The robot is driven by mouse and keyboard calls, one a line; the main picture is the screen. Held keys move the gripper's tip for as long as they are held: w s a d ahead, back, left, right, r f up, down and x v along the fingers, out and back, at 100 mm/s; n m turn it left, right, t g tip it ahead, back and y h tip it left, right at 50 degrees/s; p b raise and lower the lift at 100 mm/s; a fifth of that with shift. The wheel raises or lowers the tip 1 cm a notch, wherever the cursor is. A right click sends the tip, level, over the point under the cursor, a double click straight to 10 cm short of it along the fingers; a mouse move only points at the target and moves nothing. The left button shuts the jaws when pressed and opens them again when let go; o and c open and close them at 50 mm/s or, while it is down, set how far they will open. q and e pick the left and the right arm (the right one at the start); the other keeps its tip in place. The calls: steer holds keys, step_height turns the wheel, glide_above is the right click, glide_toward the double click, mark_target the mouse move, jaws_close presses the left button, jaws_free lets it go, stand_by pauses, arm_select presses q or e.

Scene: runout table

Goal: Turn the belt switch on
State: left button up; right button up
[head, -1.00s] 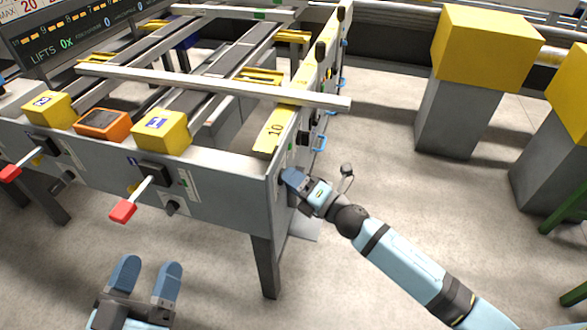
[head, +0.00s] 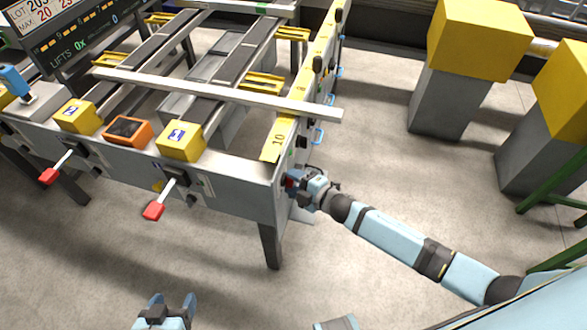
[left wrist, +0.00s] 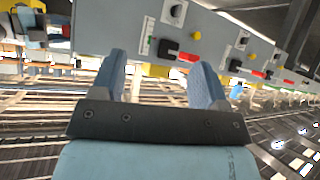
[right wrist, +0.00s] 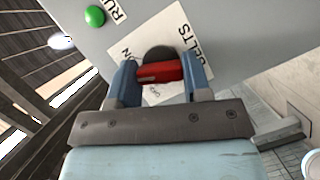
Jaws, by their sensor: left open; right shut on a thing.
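The belt switch is a red handle (right wrist: 160,72) on a dark round base, on a white plate lettered BELTS, in the right wrist view. My right gripper (head: 296,183) is shut on this handle, one finger at each end. The handle lies roughly level across that picture, its left end between the ON and OFF lettering. In the head view the switch is on the table's right end face, mostly hidden by the gripper. My left gripper (head: 172,308) is open and empty, low in front of the table; its fingers also show in the left wrist view (left wrist: 160,78).
A green button (right wrist: 95,16) marked RUN sits beside the switch plate. The runout table's front panel (head: 235,195) carries red-tipped levers (head: 154,210). Yellow boxes (head: 181,142) and an orange device (head: 127,130) stand along its top.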

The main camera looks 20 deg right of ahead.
steer(key=m+g+p, duration=0.2)
steer(key=m+p, duration=0.1)
steer(key=p, duration=0.2)
steer(key=shift+r+p, duration=0.15)
steer(key=shift+p, duration=0.2)
steer(key=shift+m, duration=0.3)
steer(key=o, duration=0.9)
steer(key=v, duration=1.3)
steer(key=shift+s+d, duration=0.3)
steer(key=shift+d, duration=0.05)
